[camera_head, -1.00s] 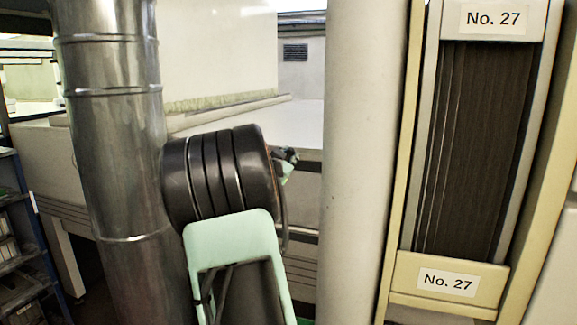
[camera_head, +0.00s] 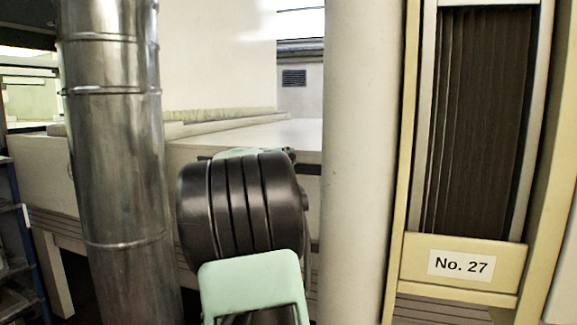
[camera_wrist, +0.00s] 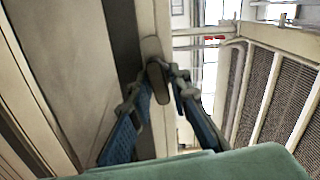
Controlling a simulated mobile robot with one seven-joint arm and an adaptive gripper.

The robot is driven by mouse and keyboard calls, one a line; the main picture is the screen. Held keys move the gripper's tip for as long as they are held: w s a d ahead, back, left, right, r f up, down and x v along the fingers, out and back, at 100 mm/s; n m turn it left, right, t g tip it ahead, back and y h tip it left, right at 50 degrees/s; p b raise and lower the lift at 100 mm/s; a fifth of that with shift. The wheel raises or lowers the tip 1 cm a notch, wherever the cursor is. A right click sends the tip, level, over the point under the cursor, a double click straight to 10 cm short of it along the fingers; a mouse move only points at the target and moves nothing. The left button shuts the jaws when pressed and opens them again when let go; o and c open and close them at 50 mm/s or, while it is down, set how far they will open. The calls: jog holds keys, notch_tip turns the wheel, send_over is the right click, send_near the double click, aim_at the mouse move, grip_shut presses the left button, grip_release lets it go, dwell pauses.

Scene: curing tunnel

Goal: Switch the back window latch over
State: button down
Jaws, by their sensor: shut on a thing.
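The window latch (camera_wrist: 160,82) is a grey-brown handle on a rounded mount (camera_wrist: 151,47), on a pale frame beside a dark strip, in the wrist view. My gripper (camera_wrist: 162,74) has its two blue-padded fingers on either side of the handle and is shut on it. The handle's lower end shows between the fingers, pointing down and slightly right in the picture. In the head view the latch and my gripper cannot be made out; my black and mint-green arm covers the lower middle.
A shiny metal duct (camera_head: 112,160) stands at left. A pale round column (camera_head: 362,160) stands right of my arm. Further right is a cream frame with a dark ribbed panel (camera_head: 482,130) and a "No. 27" label (camera_head: 461,264). A pale flat-topped housing (camera_head: 255,137) lies behind.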

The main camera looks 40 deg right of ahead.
jog(key=shift+f+m+b, duration=0.1)
jog(key=shift+m+b, duration=0.4)
jog(key=shift+m, duration=0.5)
jog(key=c, duration=2)
grip_release()
jog(key=shift+o, duration=0.2)
jog(key=v, duration=1.2)
